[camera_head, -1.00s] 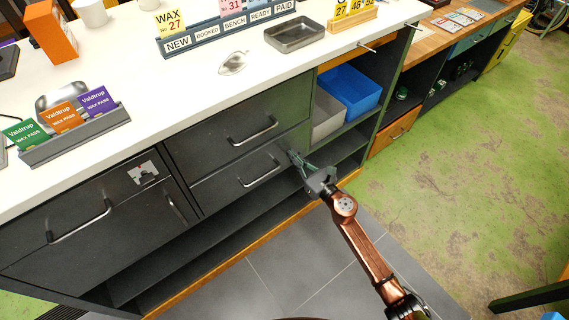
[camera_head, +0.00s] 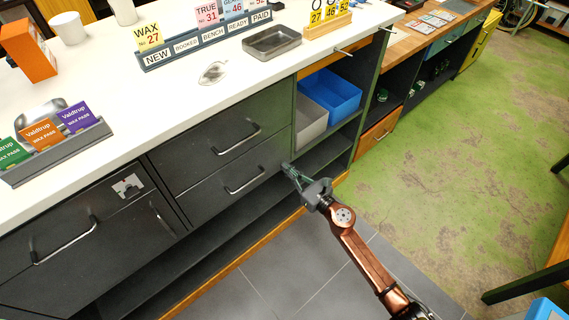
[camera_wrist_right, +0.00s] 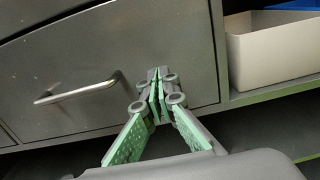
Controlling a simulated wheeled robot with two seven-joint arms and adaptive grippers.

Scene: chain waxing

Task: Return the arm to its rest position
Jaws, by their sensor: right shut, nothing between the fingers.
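My right gripper (camera_head: 289,170) is shut and empty in the head view. It is in front of the dark cabinet, beside the right end of the lower drawer (camera_head: 220,186). In the right wrist view my right gripper (camera_wrist_right: 157,84) shows its green-padded fingers closed together, to the right of a drawer handle (camera_wrist_right: 80,92) and apart from it. I cannot tell whether the fingertips touch the cabinet front. My right arm (camera_head: 362,258) reaches in from the bottom right of the head view. My left gripper is not in view.
The white counter (camera_head: 190,100) holds a card rack (camera_head: 60,150), a sign rail (camera_head: 210,42) and a metal tray (camera_head: 272,41). Blue (camera_head: 331,91) and grey (camera_head: 309,122) bins sit on an open shelf. Drawer handles (camera_head: 236,139) stick out. Grey floor tiles (camera_head: 290,265) in front are clear.

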